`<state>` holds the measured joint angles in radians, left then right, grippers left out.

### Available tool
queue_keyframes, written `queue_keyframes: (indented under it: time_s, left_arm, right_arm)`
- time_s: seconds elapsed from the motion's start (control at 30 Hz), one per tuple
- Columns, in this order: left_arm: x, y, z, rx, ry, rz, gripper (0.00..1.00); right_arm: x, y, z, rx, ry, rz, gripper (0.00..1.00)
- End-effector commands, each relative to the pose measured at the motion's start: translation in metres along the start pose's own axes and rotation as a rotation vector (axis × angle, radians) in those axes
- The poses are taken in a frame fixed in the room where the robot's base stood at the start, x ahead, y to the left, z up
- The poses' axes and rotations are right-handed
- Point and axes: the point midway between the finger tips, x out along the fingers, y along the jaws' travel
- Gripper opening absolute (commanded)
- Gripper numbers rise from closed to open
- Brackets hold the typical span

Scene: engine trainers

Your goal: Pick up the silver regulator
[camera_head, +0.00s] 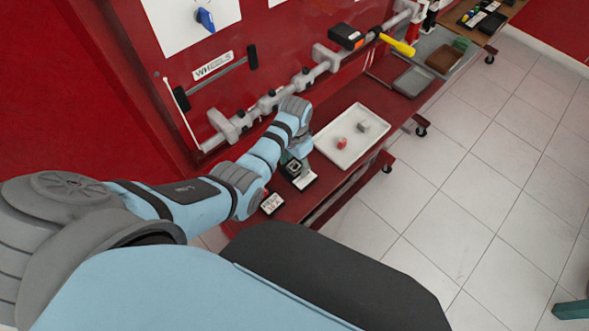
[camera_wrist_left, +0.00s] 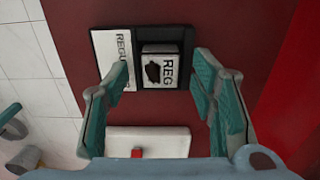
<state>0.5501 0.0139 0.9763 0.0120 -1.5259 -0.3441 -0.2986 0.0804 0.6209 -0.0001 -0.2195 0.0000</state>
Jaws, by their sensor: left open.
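In the left wrist view, a pale silver block (camera_wrist_left: 162,51) with a dark patch and the letters REG sits in a black holder (camera_wrist_left: 188,44). My right gripper is out of view.
A white tray (camera_head: 331,151) with a red piece (camera_head: 342,142) and a grey piece (camera_head: 363,127) stands right of the holder on the red shelf. The red panel with a grey rail (camera_head: 268,103) rises behind.

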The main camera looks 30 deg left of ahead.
Motion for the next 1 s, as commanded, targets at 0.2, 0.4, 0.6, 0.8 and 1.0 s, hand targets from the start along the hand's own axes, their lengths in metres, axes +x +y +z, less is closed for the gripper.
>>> queue_keyframes:
  time_s: [0.2, 0.4, 0.6, 0.8, 1.0]
  left_arm:
    - [-0.002, 0.0, 0.0, -0.001, 0.0, 0.0, 0.29]
    - [-0.002, 0.0, 0.0, -0.001, 0.0, 0.0, 0.0]
    - [-0.002, 0.0, 0.0, -0.001, 0.0, 0.0, 0.0]
    - [-0.02, -0.001, 0.0, -0.001, 0.002, -0.001, 0.0]
    - [-0.078, -0.001, -0.001, -0.001, 0.005, -0.002, 0.0]
  right_arm:
    - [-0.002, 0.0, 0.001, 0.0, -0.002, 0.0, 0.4]
    - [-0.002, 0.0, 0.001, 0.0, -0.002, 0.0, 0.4]
    - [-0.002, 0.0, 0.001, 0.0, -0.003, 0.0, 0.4]
    - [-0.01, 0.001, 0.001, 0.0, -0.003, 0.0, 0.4]
    - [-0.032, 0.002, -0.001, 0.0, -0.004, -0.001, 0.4]
